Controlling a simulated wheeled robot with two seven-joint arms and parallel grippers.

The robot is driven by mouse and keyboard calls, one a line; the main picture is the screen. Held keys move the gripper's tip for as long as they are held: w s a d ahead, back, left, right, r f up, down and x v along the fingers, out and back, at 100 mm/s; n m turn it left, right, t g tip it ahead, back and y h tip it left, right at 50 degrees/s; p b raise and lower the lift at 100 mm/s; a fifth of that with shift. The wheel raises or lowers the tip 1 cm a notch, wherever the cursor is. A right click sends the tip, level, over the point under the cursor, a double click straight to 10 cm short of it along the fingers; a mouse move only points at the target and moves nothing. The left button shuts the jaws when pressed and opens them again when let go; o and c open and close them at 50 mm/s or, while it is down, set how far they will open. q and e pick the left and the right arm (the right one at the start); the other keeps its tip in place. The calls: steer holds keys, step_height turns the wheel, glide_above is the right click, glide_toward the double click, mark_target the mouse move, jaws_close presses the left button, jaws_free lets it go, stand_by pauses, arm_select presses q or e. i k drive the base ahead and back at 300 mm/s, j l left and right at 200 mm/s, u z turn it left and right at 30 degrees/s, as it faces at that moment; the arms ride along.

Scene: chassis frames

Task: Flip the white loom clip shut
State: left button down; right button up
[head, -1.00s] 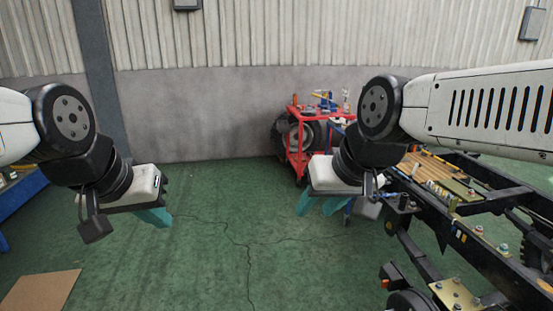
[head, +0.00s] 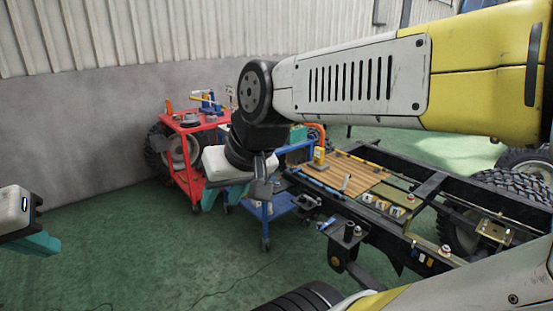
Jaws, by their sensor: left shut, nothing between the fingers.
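Several small white pieces (head: 382,205) sit in a row on the chassis frame (head: 432,240), beside the wooden slats. They are too small to tell which is the loom clip or whether it is open. My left gripper (head: 40,243) is at the left edge, over the floor, shut and empty, far from the chassis. My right gripper (head: 210,199) hangs near the picture's centre, in front of the carts and left of the chassis. Its teal fingers are partly hidden, so its opening is unclear.
A red cart (head: 183,160) with tools stands by the wall, next to a blue cart (head: 283,204). A slatted wooden board (head: 350,174) and a yellow item (head: 319,155) lie on the chassis. Tyres stand around it. The green floor (head: 130,255) at left is clear.

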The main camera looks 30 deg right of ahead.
mark_target(347, 177)
steer(key=i+j+z, duration=0.15)
steer(key=i, duration=0.25)
steer(key=i+z, duration=0.15)
steer(key=i, duration=0.25)
steer(key=i+z, duration=0.3)
steer(key=z, duration=0.2)
steer(key=i+j+z, duration=0.25)
steer(key=z, duration=0.2)
steer(key=i+j+z, duration=0.2)
steer(key=z, duration=0.3)
steer(key=i+j+z, duration=0.2)
steer(key=z, duration=0.3)
steer(key=i+j+z, duration=0.2)
steer(key=z, duration=0.3)
steer(key=i+j+z, duration=0.1)
steer(key=j+z, duration=0.25)
steer(key=z, duration=0.15)
steer(key=j+z, duration=0.35)
steer(key=z, duration=0.15)
steer(key=i+j+z, duration=0.15)
steer(key=j, duration=0.15)
steer(key=j+z, duration=0.2)
steer(key=i+j+z, duration=0.15)
steer(key=j, duration=0.3)
